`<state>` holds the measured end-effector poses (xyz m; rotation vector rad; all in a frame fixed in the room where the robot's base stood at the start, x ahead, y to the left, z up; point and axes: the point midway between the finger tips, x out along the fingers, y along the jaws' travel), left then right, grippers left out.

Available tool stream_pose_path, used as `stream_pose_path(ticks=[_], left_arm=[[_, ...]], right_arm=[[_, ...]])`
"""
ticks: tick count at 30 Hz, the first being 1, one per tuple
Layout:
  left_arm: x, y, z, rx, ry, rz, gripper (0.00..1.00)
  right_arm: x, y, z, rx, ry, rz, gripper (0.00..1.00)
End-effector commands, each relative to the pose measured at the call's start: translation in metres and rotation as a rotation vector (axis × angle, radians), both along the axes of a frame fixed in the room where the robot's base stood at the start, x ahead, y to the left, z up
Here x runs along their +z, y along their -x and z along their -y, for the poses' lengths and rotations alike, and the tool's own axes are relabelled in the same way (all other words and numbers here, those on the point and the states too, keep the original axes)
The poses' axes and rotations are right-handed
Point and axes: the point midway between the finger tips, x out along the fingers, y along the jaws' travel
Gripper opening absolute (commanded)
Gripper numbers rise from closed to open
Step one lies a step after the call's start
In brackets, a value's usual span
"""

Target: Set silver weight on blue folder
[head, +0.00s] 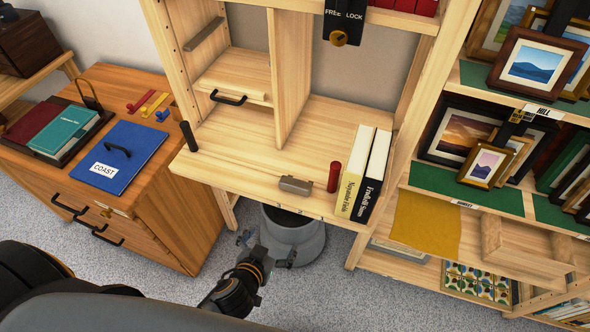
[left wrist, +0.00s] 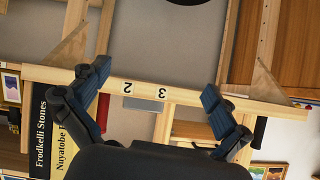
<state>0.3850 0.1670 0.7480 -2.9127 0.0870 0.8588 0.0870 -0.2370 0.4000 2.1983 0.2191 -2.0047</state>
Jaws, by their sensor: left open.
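The silver weight (head: 295,185), a small grey block, lies near the front edge of the light wooden desk board (head: 240,165). Part of it shows past the board's edge in the left wrist view (left wrist: 140,103). The blue folder (head: 140,150), with a black handle and a COAST label, lies on the brown cabinet at the left. My left gripper (head: 268,250) is in front of and lower than the board, apart from the weight. In the left wrist view its fingers (left wrist: 155,82) are spread and empty. My right gripper is not in view.
A red cylinder (head: 334,177) and two upright books (head: 365,170) stand right of the weight. A black post (head: 189,136) stands at the board's left end. A grey bin (head: 305,235) is under the board. Teal and red books (head: 65,130) lie beside the folder.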

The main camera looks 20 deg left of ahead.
Motion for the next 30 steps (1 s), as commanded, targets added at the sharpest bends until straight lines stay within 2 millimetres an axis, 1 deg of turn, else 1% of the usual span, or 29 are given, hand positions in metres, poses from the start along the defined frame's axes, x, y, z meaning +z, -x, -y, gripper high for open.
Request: stream_pose_path(ticks=[1, 3, 6, 8, 11, 18, 21, 30], left_arm=[[0.038, -0.004, 0.004, 0.009, 0.023, 0.052, 1.00], [0.072, -0.008, 0.007, 0.022, 0.052, 0.108, 1.00], [0.102, -0.010, 0.010, 0.037, 0.081, 0.157, 1.00], [0.111, -0.012, 0.010, 0.040, 0.089, 0.173, 1.00], [0.112, -0.021, 0.011, 0.042, 0.094, 0.183, 1.00], [0.094, -0.065, 0.012, 0.042, 0.091, 0.182, 1.00], [0.087, -0.079, 0.013, 0.041, 0.092, 0.180, 1.00], [0.078, -0.100, 0.015, 0.042, 0.093, 0.179, 1.00]], right_arm=[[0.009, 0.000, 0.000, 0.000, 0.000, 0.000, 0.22], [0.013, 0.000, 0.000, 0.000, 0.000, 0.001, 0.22], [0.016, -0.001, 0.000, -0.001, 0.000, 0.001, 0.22], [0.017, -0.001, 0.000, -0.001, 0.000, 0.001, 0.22], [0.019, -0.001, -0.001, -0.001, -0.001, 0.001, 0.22], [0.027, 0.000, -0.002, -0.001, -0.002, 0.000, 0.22], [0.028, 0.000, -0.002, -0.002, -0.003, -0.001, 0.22], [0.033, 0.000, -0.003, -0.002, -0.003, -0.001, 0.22]])
